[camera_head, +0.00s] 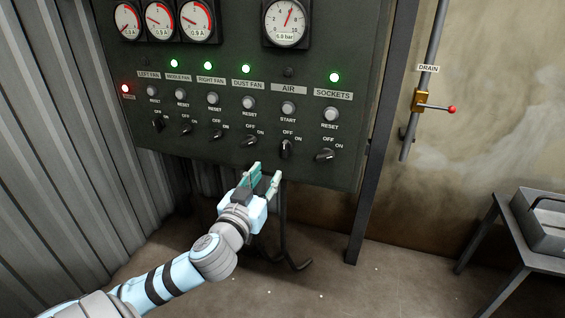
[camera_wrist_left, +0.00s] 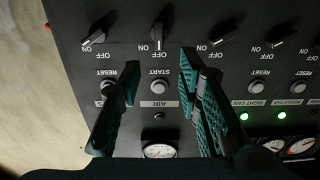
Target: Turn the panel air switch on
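The panel (camera_head: 240,110) is dark, with a row of black rotary switches. The AIR switch (camera_head: 286,149) sits below its START button (camera_head: 288,108); its knob stands upright, toward the OFF label. The AIR lamp (camera_head: 289,72) is dark. My left gripper (camera_head: 266,172) is open and empty, below and slightly left of the AIR switch in the head view. In the left wrist view, which is upside down to the panel, the fingers (camera_wrist_left: 159,60) are spread on either side of the START button, with the AIR switch (camera_wrist_left: 157,34) beyond their tips. My right gripper is not in view.
The DUST FAN switch (camera_head: 250,140) and SOCKETS switch (camera_head: 325,155) flank the AIR switch. Green lamps (camera_head: 334,77) are lit over several others. A post (camera_head: 375,150), a drain pipe with a red-knobbed valve (camera_head: 436,103) and a table (camera_head: 530,258) stand right.

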